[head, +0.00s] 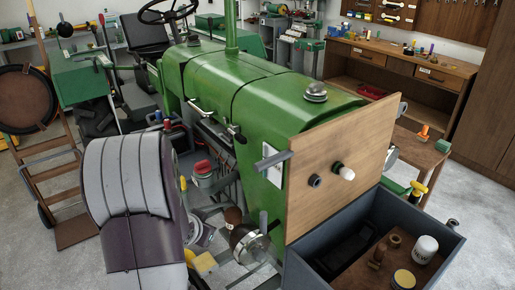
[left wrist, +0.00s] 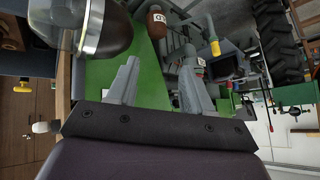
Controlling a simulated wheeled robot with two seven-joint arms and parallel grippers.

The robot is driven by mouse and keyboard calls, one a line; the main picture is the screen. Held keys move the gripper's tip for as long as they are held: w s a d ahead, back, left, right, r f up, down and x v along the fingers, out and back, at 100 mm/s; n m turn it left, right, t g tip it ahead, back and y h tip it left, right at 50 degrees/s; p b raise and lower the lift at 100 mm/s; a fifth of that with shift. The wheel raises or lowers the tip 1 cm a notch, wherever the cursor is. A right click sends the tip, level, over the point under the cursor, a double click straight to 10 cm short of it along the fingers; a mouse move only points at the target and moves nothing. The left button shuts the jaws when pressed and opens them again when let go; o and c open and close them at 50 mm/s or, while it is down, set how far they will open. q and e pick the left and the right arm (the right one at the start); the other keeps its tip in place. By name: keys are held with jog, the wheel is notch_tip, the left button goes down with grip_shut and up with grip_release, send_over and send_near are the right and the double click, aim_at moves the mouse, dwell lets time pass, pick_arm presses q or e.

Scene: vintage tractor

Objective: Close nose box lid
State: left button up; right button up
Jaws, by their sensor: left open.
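The nose box (head: 462,245) is a dark grey open-topped box at the lower right of the head view. Its wooden lid (head: 325,212) stands steeply raised at the box's tractor side, with a white knob and a dark round fitting on its face. Grey pieces show at the lid's left and right edges. My left arm is at the lower left of the head view, apart from the lid; its fingers cannot be made out there. In the left wrist view my left gripper (left wrist: 160,66) is open, with nothing seen held between its fingers. My right gripper is not in view.
The green tractor (head: 250,85) fills the middle, behind the lid. Inside the box are a white-topped cylinder (head: 425,249), a yellow-topped can (head: 403,280) and brown fittings. A wooden bench (head: 400,70) stands at the back right.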

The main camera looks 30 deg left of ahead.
pick_arm(q)
notch_tip(320, 180, up, 7)
jog(key=w+a+m+t+h+p, duration=0.2)
jog(key=t+p, duration=0.1)
jog(key=t, duration=0.2)
jog(key=m+t+h, duration=0.4)
jog(key=m+h, duration=0.1)
jog(key=h, duration=0.3)
send_near(264, 164)
jog(key=shift+m, duration=0.3)
jog(key=p+x, duration=0.1)
jog(key=x, duration=0.2)
jog(key=p+x, duration=0.2)
jog(key=x, duration=0.1)
jog(key=p+x, duration=0.1)
jog(key=x, duration=0.2)
jog(key=shift+w+a+f+p, duration=0.2)
jog(key=shift+a+f+p, duration=0.05)
jog(key=shift+a+p, duration=0.1)
jog(key=shift+w+d+f, duration=0.15)
jog(key=shift+w+d, duration=0.15)
jog(key=shift+w, duration=0.35)
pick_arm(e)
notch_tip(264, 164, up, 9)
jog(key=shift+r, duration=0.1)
pick_arm(q)
grip_shut()
